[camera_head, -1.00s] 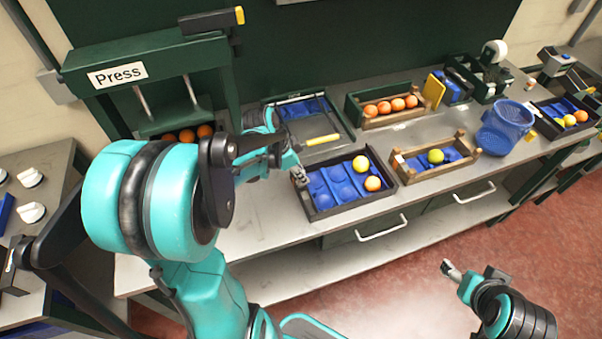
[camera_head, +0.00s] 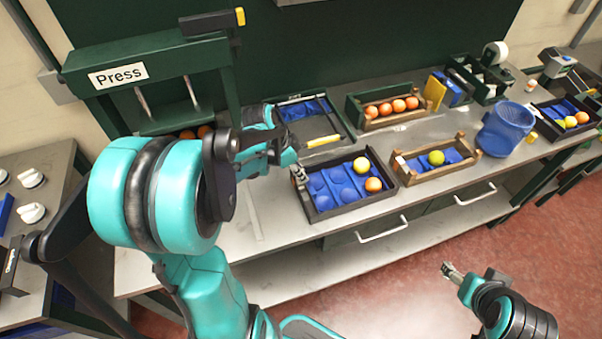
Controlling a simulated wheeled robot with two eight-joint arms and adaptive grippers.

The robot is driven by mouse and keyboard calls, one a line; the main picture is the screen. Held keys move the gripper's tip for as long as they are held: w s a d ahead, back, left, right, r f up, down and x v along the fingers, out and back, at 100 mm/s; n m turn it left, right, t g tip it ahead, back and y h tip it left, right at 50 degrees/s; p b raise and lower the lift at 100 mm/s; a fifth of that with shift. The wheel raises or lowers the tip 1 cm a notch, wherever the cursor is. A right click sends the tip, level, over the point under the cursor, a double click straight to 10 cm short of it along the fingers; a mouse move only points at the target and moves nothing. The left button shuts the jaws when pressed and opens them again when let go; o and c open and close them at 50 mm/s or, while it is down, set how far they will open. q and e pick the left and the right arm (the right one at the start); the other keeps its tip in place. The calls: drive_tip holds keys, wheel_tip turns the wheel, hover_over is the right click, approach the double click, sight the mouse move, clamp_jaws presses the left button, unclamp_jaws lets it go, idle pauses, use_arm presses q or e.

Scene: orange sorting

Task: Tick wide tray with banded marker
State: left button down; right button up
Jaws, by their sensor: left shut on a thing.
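The wide tray (camera_head: 322,213) is a dark tray with a blue pocketed insert, near the front edge of the bench. A yellow ball and an orange ball sit at its right side; the left pockets look empty. My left gripper (camera_head: 296,163) is over the tray's back left corner, shut on a short grey and dark piece (camera_head: 302,174) that looks like the banded marker. Its bands are too small to make out, and I cannot tell whether its tip touches the tray. My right gripper (camera_head: 452,272) is low at the right, in front of the bench, away from the trays; its jaws are unclear.
Behind the wide tray is a green tray (camera_head: 346,143) with a yellow stick (camera_head: 323,140). A wooden crate (camera_head: 405,177) with a yellow-green ball stands just right. A crate of oranges (camera_head: 362,124), a blue basket (camera_head: 507,127) and the press (camera_head: 150,75) surround it. Bench left of the tray is clear.

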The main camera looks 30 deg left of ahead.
use_arm(q)
drive_tip(key=shift+w+a, duration=0.2)
drive_tip(key=shift+s+d, duration=0.4)
drive_tip(key=shift+d, duration=0.1)
idle(0.6)
drive_tip(key=shift+r, duration=0.15)
wheel_tip(320, 180, up, 7)
drive_tip(key=p, duration=0.5)
drive_tip(key=shift+p, duration=0.4)
drive_tip(key=shift+f, duration=0.2)
